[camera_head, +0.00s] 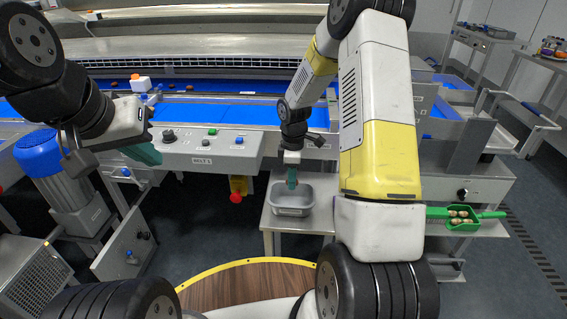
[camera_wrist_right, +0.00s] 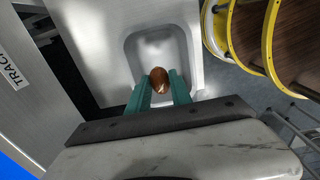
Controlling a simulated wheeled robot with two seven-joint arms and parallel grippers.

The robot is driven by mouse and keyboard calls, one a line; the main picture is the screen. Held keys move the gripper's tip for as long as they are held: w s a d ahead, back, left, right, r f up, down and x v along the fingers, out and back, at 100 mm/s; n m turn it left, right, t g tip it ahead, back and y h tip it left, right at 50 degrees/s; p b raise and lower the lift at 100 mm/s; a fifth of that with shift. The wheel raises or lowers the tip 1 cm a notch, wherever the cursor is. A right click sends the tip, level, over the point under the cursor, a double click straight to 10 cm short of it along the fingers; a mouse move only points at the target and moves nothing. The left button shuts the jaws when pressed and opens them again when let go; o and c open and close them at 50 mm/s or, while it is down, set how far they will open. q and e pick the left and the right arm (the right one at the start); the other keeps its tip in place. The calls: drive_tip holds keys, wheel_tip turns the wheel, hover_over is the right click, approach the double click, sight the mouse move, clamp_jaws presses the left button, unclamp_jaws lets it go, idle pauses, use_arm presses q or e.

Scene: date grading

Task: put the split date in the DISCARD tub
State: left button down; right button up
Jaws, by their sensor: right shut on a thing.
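A brown date (camera_wrist_right: 159,80) sits between the green fingers of my right gripper (camera_wrist_right: 159,88), which is shut on it. A pale line shows on the date, but I cannot tell if it is a split. The gripper is over a grey tub (camera_head: 291,211) on a small metal stand; the tub also shows in the right wrist view (camera_wrist_right: 188,45). In the head view my right gripper (camera_head: 292,184) points down at the tub, and the date is hidden there. My left gripper (camera_head: 146,154) is off to the left, its jaw gap not clear. No DISCARD label is readable.
A blue conveyor (camera_head: 190,112) with a few dates runs behind the control panel (camera_head: 205,150). A green scoop (camera_head: 463,217) with several dates lies at the right. A red emergency button (camera_head: 235,197) is left of the tub. A blue motor (camera_head: 42,152) stands at the left.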

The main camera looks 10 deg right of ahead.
sight(292, 199)
drive_tip(key=shift+f, duration=2.3)
drive_tip(key=shift+f, duration=2.5)
drive_tip(key=o, duration=0.9)
drive_tip(key=shift+c, duration=0.2)
